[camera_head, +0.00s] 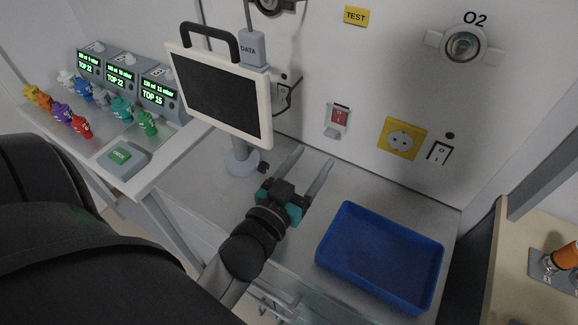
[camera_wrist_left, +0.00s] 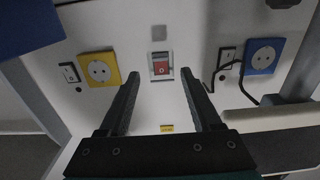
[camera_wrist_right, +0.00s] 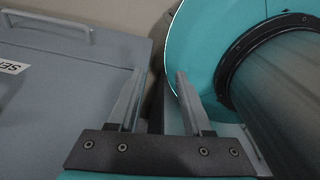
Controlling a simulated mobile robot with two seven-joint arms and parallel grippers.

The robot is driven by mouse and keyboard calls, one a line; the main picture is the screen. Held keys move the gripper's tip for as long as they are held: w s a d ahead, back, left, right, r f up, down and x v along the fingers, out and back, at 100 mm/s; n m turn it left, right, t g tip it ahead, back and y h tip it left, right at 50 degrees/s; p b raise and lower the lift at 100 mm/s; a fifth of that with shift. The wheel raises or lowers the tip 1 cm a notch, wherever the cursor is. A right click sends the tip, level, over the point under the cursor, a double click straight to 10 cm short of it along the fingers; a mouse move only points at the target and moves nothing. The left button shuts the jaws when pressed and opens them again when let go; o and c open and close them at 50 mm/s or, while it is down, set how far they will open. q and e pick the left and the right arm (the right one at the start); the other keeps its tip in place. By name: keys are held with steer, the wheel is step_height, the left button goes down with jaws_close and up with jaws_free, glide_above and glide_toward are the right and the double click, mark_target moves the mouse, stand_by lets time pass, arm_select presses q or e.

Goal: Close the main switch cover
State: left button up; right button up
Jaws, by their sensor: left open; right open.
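The main switch is a red rocker (camera_head: 339,117) in a pale frame on the back wall. It also shows in the left wrist view (camera_wrist_left: 161,69), where the picture is turned upside down. A small grey flap, which looks like its cover (camera_head: 331,133), stands off the frame's lower edge. The red rocker is uncovered. The flap also shows in the left wrist view (camera_wrist_left: 158,32). My left gripper (camera_head: 314,157) is open and empty, below and in front of the switch, its fingers pointing at the wall. My right gripper (camera_wrist_right: 160,75) is open and empty, seen only in its wrist view.
A monitor (camera_head: 222,95) on a stand is left of the switch. A yellow socket (camera_head: 402,138) is to its right. A blue tray (camera_head: 380,255) lies on the counter right of my left gripper. A grey panel with a handle (camera_wrist_right: 50,25) is near my right gripper.

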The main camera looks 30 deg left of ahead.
arm_select(q)
steer(key=s, duration=0.7)
steer(key=shift+s+d, duration=0.2)
steer(key=shift+s, duration=0.15)
